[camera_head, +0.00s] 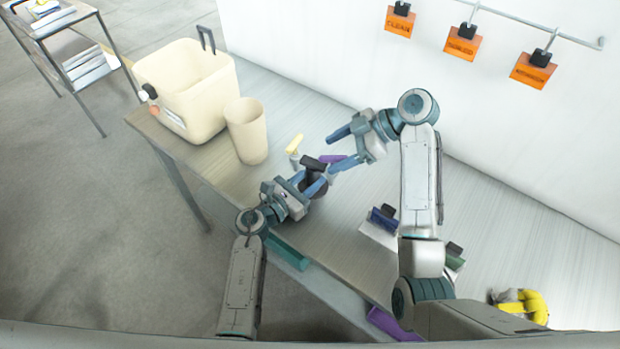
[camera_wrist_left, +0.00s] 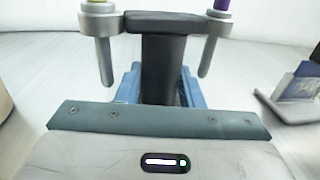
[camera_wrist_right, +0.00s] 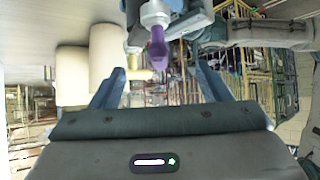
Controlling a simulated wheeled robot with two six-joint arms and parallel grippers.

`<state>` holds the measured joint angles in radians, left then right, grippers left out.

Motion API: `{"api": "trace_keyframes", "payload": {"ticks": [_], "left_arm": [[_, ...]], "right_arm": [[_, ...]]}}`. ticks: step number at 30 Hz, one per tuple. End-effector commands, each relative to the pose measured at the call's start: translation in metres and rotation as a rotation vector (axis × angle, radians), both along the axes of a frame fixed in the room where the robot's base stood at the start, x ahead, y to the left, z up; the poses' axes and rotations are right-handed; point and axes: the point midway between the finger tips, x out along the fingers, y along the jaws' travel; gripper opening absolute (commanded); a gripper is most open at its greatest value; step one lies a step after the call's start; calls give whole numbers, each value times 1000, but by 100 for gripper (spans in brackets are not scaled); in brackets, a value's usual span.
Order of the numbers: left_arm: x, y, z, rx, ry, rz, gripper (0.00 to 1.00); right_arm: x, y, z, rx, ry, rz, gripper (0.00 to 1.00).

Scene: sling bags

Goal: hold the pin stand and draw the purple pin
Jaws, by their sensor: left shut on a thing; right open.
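The pin stand has a dark post (camera_wrist_left: 163,65) and a crossbar with a silver ring at each end. A purple pin (camera_wrist_right: 157,45) sits in one ring; its handle shows in the head view (camera_head: 332,158). A yellow pin (camera_head: 294,145) sits in the other. My left gripper (camera_head: 316,184) is shut on the stand's post, its blue fingers on either side. My right gripper (camera_head: 338,150) is open near the purple pin's handle. In the right wrist view the purple handle points in between the open fingers, with no visible contact. The stand's base is hidden.
A cream bin (camera_head: 215,105) and a cream cup (camera_head: 246,138) stand at the table's left. A blue-topped holder (camera_head: 383,218) is right of the stand, and yellow items (camera_head: 530,303) lie far right. Orange tags (camera_head: 463,43) hang on the wall rail.

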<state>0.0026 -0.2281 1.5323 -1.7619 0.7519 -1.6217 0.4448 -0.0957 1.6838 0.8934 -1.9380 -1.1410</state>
Motion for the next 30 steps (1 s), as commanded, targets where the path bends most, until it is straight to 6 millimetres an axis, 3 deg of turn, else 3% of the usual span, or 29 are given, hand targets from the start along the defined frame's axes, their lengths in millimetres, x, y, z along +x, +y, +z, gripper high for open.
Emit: {"api": "trace_keyframes", "payload": {"ticks": [21,30], "left_arm": [[0,0,0,1,1,0,8],[0,0,0,1,1,0,8]], "right_arm": [[0,0,44,0,-1,1,70],[0,0,51,0,1,0,70]]}}
